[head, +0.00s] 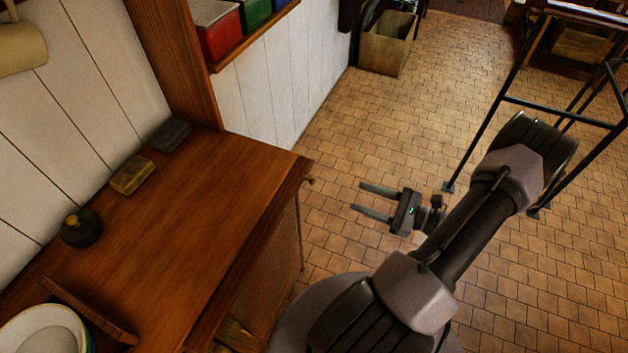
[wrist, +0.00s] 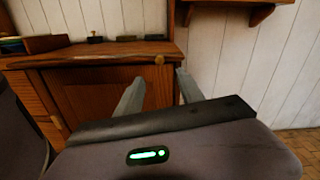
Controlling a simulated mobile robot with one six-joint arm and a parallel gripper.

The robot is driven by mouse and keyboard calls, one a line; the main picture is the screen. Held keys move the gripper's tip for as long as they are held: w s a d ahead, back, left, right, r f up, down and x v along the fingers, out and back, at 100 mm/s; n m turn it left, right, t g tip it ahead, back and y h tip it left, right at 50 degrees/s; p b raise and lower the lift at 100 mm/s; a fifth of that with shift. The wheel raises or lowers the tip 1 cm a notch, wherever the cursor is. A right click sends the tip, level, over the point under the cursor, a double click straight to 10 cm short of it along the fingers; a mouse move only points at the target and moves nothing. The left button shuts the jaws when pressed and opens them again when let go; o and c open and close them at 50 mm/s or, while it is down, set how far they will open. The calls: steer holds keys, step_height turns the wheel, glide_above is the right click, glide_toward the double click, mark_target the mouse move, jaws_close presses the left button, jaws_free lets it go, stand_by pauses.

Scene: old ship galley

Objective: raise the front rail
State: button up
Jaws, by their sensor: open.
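The wooden counter (head: 190,215) stands at the left in the head view. A wooden strip, apparently the front rail (wrist: 95,60), runs low along its front edge in the wrist view. A small round brass knob (wrist: 159,60) sits near its right end; a small knob also shows at the counter's corner in the head view (head: 309,181). My gripper (head: 357,196) is open and empty, right of that corner and apart from it. In the wrist view its fingers (wrist: 159,78) point toward the knob. I cannot tell how the rail is hinged.
A dark pot (head: 81,228), a yellow block (head: 132,175), a dark block (head: 170,135) and stacked plates (head: 42,332) are on the counter. A shelf (head: 250,38) holds coloured tins. A black metal frame (head: 560,108) stands right. Tiled floor between is clear.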

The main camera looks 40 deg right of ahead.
mark_target(315, 182)
steer(key=b+x, duration=0.2)
steer(key=x, duration=1.1)
steer(key=shift+a, duration=0.1)
jaws_close()
stand_by(0.7)
